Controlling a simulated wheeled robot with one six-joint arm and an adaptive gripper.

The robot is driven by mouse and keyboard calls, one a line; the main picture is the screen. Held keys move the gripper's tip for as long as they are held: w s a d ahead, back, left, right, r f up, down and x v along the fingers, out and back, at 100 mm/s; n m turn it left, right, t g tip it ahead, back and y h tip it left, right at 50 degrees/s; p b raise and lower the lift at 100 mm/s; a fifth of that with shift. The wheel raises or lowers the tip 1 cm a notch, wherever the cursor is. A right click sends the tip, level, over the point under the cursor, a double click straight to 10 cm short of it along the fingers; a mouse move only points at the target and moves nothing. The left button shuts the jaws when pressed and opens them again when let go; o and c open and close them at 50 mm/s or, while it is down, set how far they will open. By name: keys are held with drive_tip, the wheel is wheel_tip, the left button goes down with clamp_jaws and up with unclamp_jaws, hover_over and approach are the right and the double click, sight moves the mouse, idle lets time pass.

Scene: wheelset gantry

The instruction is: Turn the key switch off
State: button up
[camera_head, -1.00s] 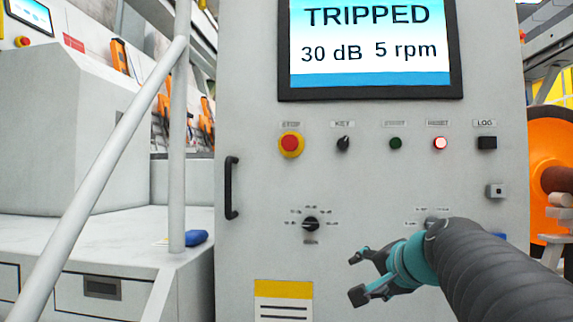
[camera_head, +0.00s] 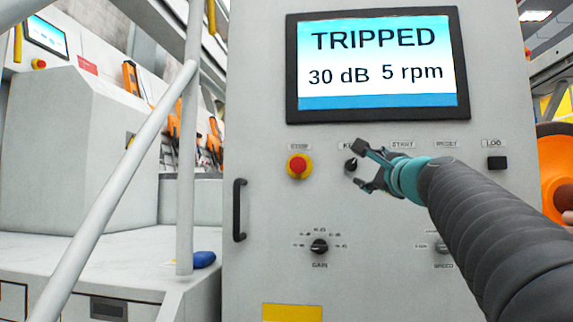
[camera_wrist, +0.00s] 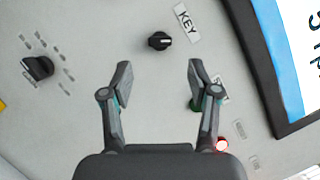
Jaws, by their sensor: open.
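The key switch (camera_head: 351,164) is a small black knob on the grey cabinet panel, under a label reading KEY. In the wrist view the key switch (camera_wrist: 159,41) lies ahead of the fingertips, near the middle between them, with its label beside it. My gripper (camera_head: 361,167) is open and empty in front of the panel, close to the key switch in the head view. In the wrist view my gripper (camera_wrist: 158,75) has both fingers spread apart. The knob shows clear of both fingers there; its exact distance from them is hard to tell.
A red and yellow stop button (camera_head: 299,167) sits left of the key switch. A selector knob (camera_head: 319,246) is below. A screen (camera_head: 378,66) reads TRIPPED. A handrail (camera_head: 110,170) stands left.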

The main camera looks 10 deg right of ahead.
sight(354, 165)
drive_tip(key=w, duration=0.2)
drive_tip(key=w+r+p, duration=0.1)
drive_tip(key=w, duration=0.4)
drive_tip(key=shift+w+a+r+p, duration=0.15)
drive_tip(key=shift+w+r+p, duration=0.1)
drive_tip(key=shift+w+p, duration=0.15)
clamp_jaws()
